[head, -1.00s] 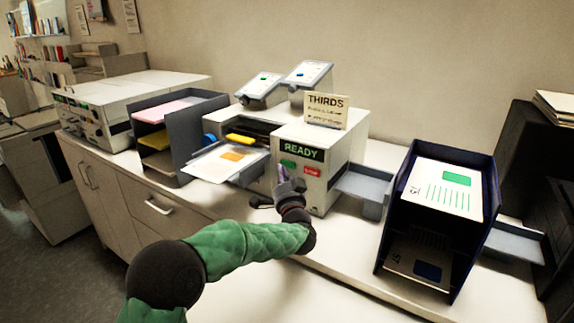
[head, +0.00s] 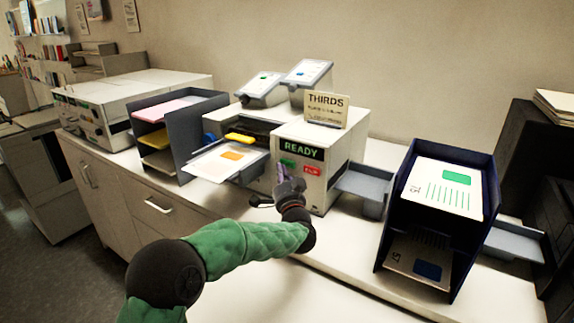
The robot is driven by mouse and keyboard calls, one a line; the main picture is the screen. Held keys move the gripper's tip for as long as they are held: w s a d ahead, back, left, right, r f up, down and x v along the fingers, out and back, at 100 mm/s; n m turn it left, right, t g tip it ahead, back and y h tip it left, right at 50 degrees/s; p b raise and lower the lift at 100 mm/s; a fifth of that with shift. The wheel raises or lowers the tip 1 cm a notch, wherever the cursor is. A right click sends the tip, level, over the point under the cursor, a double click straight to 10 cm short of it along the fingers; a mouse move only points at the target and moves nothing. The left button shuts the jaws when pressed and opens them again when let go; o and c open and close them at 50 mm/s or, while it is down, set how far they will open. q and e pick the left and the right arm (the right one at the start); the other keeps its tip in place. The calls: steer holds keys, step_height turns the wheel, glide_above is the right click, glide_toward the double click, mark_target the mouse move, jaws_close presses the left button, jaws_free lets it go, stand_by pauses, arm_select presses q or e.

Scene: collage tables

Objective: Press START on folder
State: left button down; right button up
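The folder (head: 318,200) is a pale box-shaped machine on the counter, its display (head: 301,151) reading READY in green. A green button (head: 288,163) and a red button (head: 312,170) sit below the display. My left gripper (head: 284,172) is at the front panel, its fingertips at or just in front of the green button and partly covering it. I cannot tell whether they touch it. The fingers look close together. Printed sheets (head: 222,165) lie on the feed tray at the folder's left. My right gripper is not in view.
A THIRDS sign (head: 326,110) stands on the folder. A grey output tray (head: 363,184) is at its right, then a dark blue rack (head: 451,158) with printed sheets. A dark sorter (head: 193,128) with coloured paper stands left. The counter front is clear.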

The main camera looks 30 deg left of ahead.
arm_select(q)
steer(key=shift+w, duration=0.15)
steer(key=shift+w+p, duration=0.3)
steer(key=shift+p, duration=0.1)
